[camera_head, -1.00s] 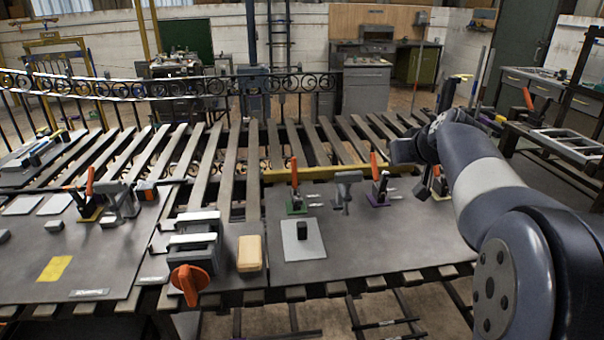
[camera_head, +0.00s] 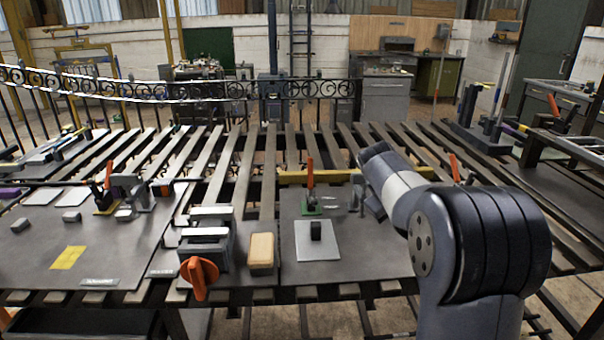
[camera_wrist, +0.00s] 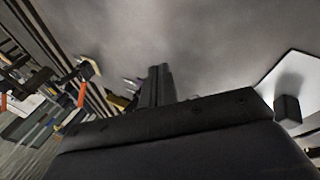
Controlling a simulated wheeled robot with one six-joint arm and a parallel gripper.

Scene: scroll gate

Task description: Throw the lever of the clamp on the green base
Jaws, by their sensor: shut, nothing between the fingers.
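The clamp on the green base (camera_head: 311,209) stands on the grey bench plate, with its orange lever (camera_head: 310,172) upright. My gripper (camera_wrist: 158,72) shows in the wrist view with its dark fingers together and nothing between them, over a bare grey surface.
A pale plate (camera_head: 318,241) with a dark block, a tan block (camera_head: 262,251) and an orange knob (camera_head: 198,276) lie in front. Another orange-levered clamp (camera_head: 107,190) stands at left.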

